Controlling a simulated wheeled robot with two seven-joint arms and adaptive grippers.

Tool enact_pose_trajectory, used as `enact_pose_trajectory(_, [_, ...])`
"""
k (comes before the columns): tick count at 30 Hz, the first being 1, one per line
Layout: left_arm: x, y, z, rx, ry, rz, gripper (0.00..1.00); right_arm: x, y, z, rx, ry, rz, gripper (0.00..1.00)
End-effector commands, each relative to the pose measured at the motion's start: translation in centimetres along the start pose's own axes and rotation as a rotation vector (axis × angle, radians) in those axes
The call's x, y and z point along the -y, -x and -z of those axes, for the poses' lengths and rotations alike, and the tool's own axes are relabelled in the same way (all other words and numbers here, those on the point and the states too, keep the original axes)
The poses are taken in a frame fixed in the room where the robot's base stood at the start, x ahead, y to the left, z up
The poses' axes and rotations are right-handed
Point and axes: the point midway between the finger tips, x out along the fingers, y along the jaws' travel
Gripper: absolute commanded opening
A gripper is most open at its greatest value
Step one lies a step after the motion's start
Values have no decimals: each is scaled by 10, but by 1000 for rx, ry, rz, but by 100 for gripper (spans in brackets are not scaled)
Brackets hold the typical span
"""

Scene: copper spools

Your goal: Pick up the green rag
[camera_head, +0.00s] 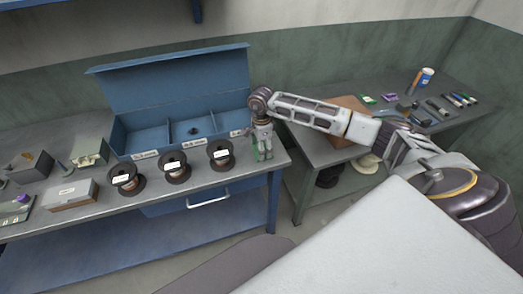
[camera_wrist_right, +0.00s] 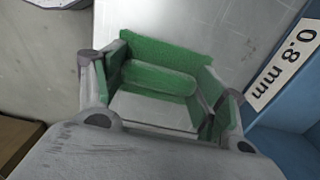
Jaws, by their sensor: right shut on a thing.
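The green rag (camera_head: 257,154) is at the right end of the blue workbench, partly hidden behind my right gripper (camera_head: 264,155) in the head view. In the right wrist view the rag (camera_wrist_right: 170,50) shows as green cloth across the far side of the fingers, with green also along their inner faces. My right gripper (camera_wrist_right: 160,82) points down and is shut on the rag, near the bench top. I cannot tell whether the rag is clear of the bench. My left gripper is not in view.
A blue open-lidded box (camera_head: 180,75) with compartments stands just left of the gripper. Several copper spools (camera_head: 221,154) stand in front of it. A second table (camera_head: 310,143) on the right holds a brown box (camera_head: 343,118) and small tools. A gap separates the tables.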

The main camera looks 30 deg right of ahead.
Motion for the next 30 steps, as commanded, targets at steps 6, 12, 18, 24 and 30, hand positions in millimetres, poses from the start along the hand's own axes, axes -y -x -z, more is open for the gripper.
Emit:
enact_pose_trajectory(6, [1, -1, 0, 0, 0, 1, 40, -2, -2, 0, -3, 1, -7, 48])
enact_pose_trajectory(12, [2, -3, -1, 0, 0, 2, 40, -1, 15, 1, -3, 1, -3, 48])
enact_pose_trajectory(18, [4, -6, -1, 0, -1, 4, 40, 0, 44, 0, -2, 0, 0, 48])
enact_pose_trajectory(24, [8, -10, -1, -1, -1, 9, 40, 0, 73, 0, -1, 0, -1, 48])
enact_pose_trajectory(30, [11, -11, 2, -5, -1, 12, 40, 0, 93, 0, -2, 0, -2, 48])
